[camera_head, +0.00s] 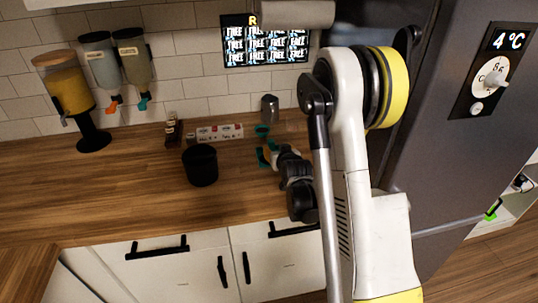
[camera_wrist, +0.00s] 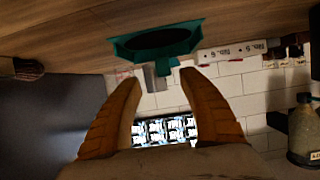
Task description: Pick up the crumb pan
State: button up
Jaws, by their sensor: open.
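The crumb pan appears to be the teal, open-topped piece (camera_wrist: 120,47) with a dark hollow and a short tab in the wrist view. It lies on the wooden counter, ahead of my fingertips. In the head view, teal parts of it (camera_head: 262,131) show beside and behind my gripper (camera_head: 271,153), which hides the rest. In the wrist view my gripper (camera_wrist: 160,79) is open, with its two orange-brown fingers spread and nothing between them. The pan sits beyond the fingertips; whether they touch it I cannot tell.
A black cup (camera_head: 200,166) stands on the counter (camera_head: 100,200) left of my gripper. A white carton (camera_head: 219,132), small bottles (camera_head: 173,130) and a grey canister (camera_head: 269,108) stand near the tiled wall. The fridge (camera_head: 445,150) is at right. The left counter front is clear.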

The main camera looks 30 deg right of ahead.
aim_at(272, 144)
jog(key=x, duration=0.2)
jog(key=b+x, duration=0.1)
jog(key=x, duration=0.2)
jog(key=b+x, duration=0.1)
jog(key=x, duration=0.1)
jog(key=shift+w+a, duration=0.15)
jog(key=shift+w, duration=0.35)
jog(key=shift+r, duration=0.1)
grip_shut()
